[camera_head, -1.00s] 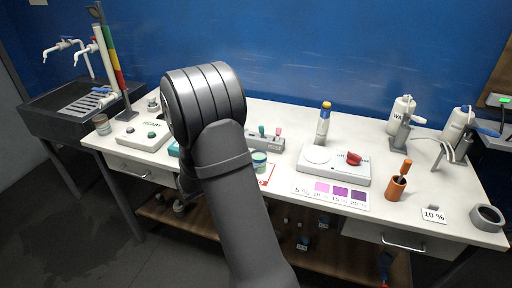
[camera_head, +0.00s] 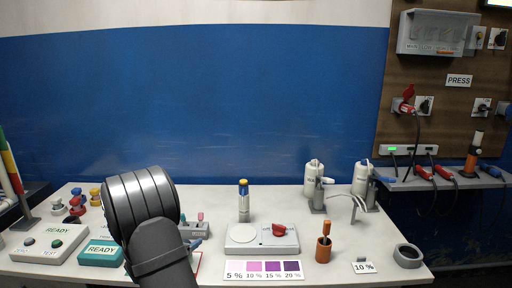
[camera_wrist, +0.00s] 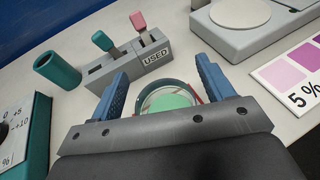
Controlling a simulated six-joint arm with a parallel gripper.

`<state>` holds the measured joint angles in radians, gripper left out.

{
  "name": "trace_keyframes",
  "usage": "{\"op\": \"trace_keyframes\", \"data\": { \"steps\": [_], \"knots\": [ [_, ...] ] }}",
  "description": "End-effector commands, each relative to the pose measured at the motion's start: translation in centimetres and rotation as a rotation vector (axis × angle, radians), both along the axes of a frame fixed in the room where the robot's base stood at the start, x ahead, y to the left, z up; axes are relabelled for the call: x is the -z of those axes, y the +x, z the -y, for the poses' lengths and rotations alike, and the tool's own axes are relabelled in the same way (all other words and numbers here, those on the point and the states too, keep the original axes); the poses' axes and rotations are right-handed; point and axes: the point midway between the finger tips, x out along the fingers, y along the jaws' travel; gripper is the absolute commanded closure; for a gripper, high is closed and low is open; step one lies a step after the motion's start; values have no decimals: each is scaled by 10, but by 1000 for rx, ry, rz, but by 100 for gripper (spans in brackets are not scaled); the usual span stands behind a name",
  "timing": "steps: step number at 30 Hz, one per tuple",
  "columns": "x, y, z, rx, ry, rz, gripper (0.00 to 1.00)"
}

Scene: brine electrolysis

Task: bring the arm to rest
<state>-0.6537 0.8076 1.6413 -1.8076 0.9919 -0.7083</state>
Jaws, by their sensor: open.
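My gripper (camera_wrist: 162,67) shows in the wrist view with its two blue fingers spread apart. A small round clear vessel with green in it (camera_wrist: 168,100) shows between the fingers, lower in the picture. I cannot tell whether the fingers are beside it or above it; nothing is seen clamped. In the head view my arm (camera_head: 145,220) rises at the left front of the white bench (camera_head: 320,268), and its dark link hides the gripper.
Close around the gripper are a grey rack marked USED (camera_wrist: 140,62), a teal cylinder (camera_wrist: 58,68) and a white plate device (camera_wrist: 238,18). The head view also shows a READY box (camera_head: 101,253), an orange holder (camera_head: 323,250) and a tape ring (camera_head: 408,256).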

Motion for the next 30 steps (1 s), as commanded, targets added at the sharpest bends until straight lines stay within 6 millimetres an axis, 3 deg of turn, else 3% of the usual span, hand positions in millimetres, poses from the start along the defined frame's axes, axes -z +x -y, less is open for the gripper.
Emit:
{"op": "trace_keyframes", "data": {
  "steps": [16,24,25,30],
  "knots": [
    [-5,0,0,0,-1,0,26],
    [29,-2,-1,-1,-2,-4,26],
    [35,-3,-1,-1,-3,-5,26],
    [19,-36,-15,-5,0,0,26]
  ]
}}
